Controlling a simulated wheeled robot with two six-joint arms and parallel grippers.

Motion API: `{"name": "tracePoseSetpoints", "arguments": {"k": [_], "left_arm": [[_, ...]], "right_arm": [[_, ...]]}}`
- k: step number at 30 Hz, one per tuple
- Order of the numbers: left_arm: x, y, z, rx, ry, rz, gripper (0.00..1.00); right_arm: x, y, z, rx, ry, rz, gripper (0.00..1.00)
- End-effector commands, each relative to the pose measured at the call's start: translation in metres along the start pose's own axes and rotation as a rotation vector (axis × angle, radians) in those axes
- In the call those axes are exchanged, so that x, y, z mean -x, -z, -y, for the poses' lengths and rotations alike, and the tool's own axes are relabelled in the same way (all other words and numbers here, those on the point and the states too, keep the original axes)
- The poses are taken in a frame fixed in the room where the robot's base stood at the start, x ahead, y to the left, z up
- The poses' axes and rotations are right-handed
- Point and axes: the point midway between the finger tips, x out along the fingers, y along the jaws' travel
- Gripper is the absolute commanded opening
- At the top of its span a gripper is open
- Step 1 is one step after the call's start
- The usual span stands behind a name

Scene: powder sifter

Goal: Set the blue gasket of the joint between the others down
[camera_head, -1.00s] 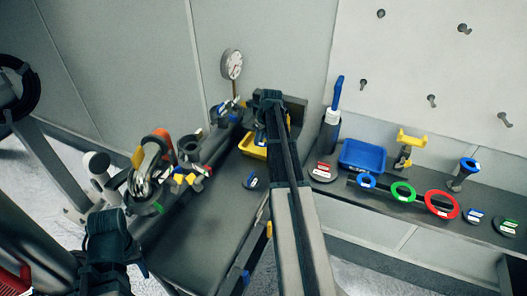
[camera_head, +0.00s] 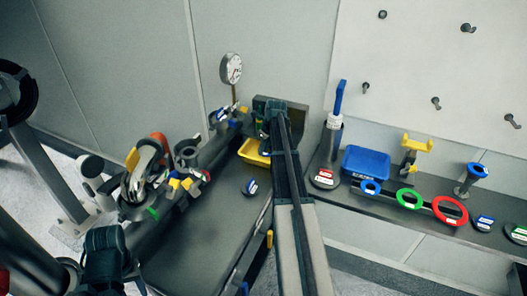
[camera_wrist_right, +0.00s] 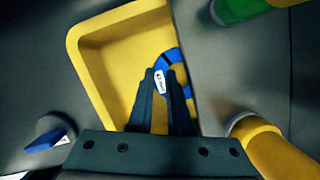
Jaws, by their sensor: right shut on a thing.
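My right gripper (camera_head: 266,132) is over the yellow tray (camera_head: 252,156) on the bench. In the right wrist view the right gripper (camera_wrist_right: 164,78) is shut on a blue gasket (camera_wrist_right: 172,56), a ring with a small white label. The fingers hide part of the ring. It is over the inside of the yellow tray (camera_wrist_right: 88,75); I cannot tell whether it touches the tray floor. My left gripper (camera_head: 106,245) is at the lower left, away from the tray; its jaws cannot be made out.
A blue-labelled disc (camera_head: 250,187) lies in front of the tray. A gauge (camera_head: 231,68) and cluttered pipe fittings (camera_head: 186,155) stand to the left. On the right shelf are a blue tray (camera_head: 365,162) and blue, green (camera_head: 409,198) and red (camera_head: 449,210) rings.

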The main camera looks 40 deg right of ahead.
Motion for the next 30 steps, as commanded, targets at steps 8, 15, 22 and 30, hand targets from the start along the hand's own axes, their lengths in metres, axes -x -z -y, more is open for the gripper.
{"name": "tracePoseSetpoints", "arguments": {"k": [8, 15, 22, 30], "left_arm": [[-0.003, 0.0, 0.0, 0.0, 0.0, 0.0, 0.5], [-0.002, 0.0, 0.0, 0.0, 0.0, 0.0, 0.5], [0.001, 0.0, 0.0, 0.0, 0.0, 0.0, 0.5], [0.023, -0.001, 0.002, 0.0, 0.0, 0.0, 0.5]], "right_arm": [[-0.003, 0.001, 0.0, 0.0, 0.0, 0.0, 0.19], [-0.002, 0.001, 0.0, 0.0, 0.0, 0.0, 0.3], [0.001, 0.0, 0.0, 0.0, 0.0, 0.0, 0.3], [0.023, -0.001, 0.0, 0.0, 0.0, 0.0, 0.3]]}}
